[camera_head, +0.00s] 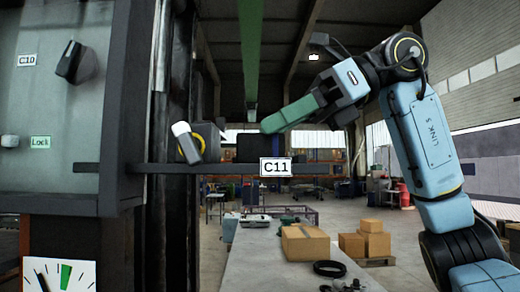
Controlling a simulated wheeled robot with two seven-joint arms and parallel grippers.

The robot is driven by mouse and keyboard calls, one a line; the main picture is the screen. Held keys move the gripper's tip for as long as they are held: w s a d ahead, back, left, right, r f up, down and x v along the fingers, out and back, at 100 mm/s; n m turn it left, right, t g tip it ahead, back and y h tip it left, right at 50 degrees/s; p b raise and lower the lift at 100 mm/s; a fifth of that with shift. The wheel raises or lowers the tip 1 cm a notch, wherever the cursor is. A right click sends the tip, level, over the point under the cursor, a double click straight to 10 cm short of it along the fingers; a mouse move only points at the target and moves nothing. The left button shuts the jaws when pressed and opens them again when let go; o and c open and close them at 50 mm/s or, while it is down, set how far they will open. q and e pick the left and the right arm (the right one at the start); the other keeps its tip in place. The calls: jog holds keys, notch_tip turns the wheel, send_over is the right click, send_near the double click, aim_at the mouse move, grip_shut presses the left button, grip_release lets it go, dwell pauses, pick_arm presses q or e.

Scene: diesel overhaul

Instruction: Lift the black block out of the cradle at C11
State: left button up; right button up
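The label C11 (276,167) is on a dark horizontal shelf bar (215,169). A black block (249,148) sits on the bar just left of and above the label; the cradle around it is too dark to make out. My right gripper (268,126) reaches in from the right with green fingers, seen side-on. Its tips are at the block's upper right corner; I cannot tell whether they touch it. The fingers overlap in this view, so the gap between them is hidden. My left gripper is not in view.
A white-tipped lever with a yellow ring (200,142) stands left of the block. A grey panel with a black knob (76,62), labelled C10 and Lock, fills the left. Below is a long table (265,262) with a cardboard box (306,244) and black rings (330,268).

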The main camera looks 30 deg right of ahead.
aim_at(248, 144)
jog(key=x, duration=0.5)
jog(key=shift+w+f+p, duration=0.1)
jog(key=shift+f+p, duration=0.2)
jog(key=shift+p, duration=0.1)
jog(key=c, duration=0.7)
